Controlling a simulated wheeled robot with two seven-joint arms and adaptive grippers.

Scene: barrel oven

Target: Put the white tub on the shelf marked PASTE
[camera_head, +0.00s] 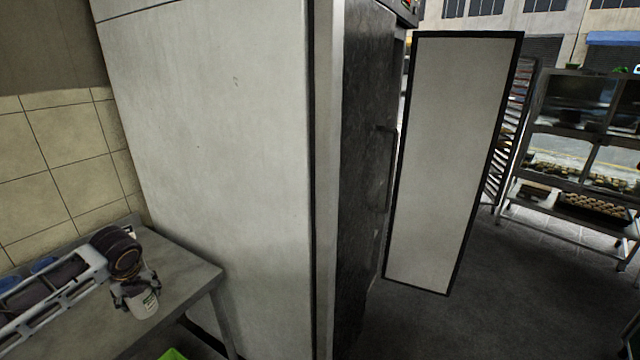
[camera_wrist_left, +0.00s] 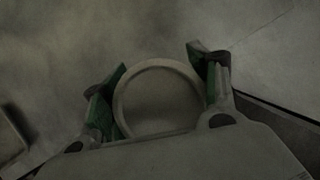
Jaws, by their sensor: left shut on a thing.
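The white tub (camera_head: 146,306), with a small dark and green label, is at the lower left in the head view. My left gripper (camera_head: 134,292) is shut on it from its two sides. In the left wrist view the tub's round top (camera_wrist_left: 160,98) shows between the green-padded fingers (camera_wrist_left: 160,88). The tub is over the steel counter, and I cannot tell if it touches the top. No shelf marked PASTE can be made out. My right gripper is not in view.
A steel counter (camera_head: 190,272) stands against a tall steel cabinet (camera_head: 215,150). One cabinet door (camera_head: 450,165) stands wide open to the right. Racks with baked goods (camera_head: 585,140) are at the far right. Dark floor (camera_head: 500,290) is clear between them.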

